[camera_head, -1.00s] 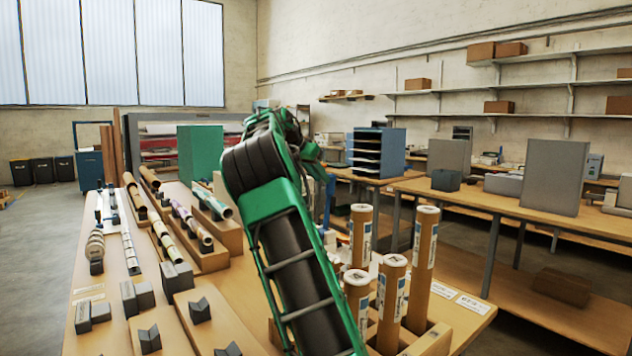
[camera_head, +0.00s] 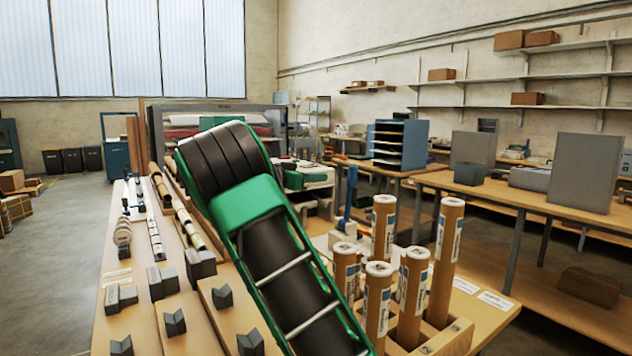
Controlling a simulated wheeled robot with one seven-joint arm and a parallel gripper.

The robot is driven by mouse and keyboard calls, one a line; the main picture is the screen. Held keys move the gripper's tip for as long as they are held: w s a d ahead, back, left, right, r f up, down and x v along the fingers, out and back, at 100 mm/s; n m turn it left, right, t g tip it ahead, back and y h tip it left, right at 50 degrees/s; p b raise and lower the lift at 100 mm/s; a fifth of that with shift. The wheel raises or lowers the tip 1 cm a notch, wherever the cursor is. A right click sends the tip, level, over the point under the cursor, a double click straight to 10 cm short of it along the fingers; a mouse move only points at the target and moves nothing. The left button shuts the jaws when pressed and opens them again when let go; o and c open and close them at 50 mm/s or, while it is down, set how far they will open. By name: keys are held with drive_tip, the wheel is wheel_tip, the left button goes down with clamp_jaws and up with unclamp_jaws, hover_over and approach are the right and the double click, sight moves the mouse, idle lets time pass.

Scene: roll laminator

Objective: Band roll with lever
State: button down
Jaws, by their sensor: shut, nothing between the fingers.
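Several brown capped tubes (camera_head: 447,250) stand upright in a wooden rack (camera_head: 445,342) at the right end of the bench. My green and black arm crosses the middle and covers part of the bench. My gripper's fingers do not show. I cannot tell any band on a roll.
Grey V-shaped blocks (camera_head: 174,322) sit on wooden boards at the front left. The laminator (camera_head: 270,115) stands behind. A side table (camera_head: 530,202) with grey boxes is at the right.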

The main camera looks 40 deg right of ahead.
sight(349, 176)
drive_tip(key=d+f, duration=0.1)
drive_tip(key=d, duration=1)
drive_tip(key=shift+f, duration=0.2)
drive_tip(key=shift+d, duration=0.2)
